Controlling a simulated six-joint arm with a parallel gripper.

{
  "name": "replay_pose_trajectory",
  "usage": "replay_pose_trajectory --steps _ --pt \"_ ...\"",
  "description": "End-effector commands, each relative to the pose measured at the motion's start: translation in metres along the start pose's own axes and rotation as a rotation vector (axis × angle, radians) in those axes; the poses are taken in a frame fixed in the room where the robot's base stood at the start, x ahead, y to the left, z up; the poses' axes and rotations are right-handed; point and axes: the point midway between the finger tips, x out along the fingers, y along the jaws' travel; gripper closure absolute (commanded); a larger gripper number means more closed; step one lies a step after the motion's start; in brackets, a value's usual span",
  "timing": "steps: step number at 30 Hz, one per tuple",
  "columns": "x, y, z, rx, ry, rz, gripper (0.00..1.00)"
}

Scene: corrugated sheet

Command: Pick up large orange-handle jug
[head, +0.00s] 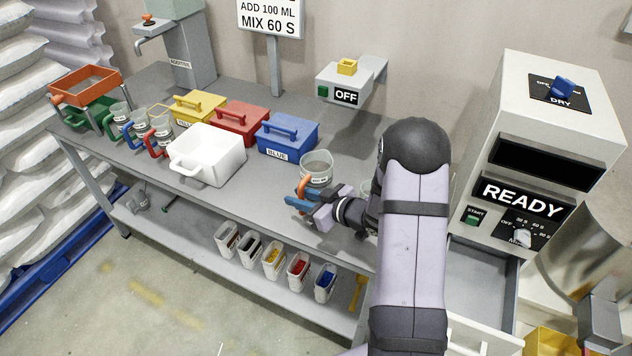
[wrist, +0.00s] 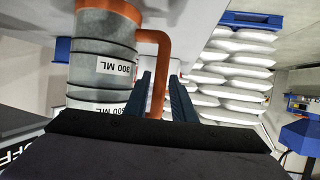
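The large orange-handle jug (head: 317,166) is a clear, round vessel. It stands upright on the grey bench, right of the blue box. My gripper (head: 299,197) is at its near side, with the blue fingers at the orange handle (head: 304,187). In the wrist view, the jug (wrist: 100,68) fills the upper left and bears a "300 ML" label. Its orange handle (wrist: 159,70) runs down between the two fingers of my gripper (wrist: 160,95). I cannot tell whether the fingers press on the handle. Part of the jug's lower side is hidden.
A blue box (head: 288,136), red box (head: 241,121), yellow box (head: 199,108) and white tub (head: 207,158) stand to the left. Several smaller jugs (head: 136,127) stand farther left. Another vessel is partly hidden behind my arm. The machine (head: 540,150) stands at right.

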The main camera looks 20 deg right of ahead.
Motion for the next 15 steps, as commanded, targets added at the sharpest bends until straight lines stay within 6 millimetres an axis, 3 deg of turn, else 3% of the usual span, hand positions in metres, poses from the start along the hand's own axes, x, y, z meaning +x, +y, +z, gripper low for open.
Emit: replay_pose_trajectory --steps 7,15 --pt "0.027 0.000 0.000 -0.001 -0.001 -0.002 0.77" --pt "0.032 0.001 0.001 0.000 -0.001 0.001 0.77"
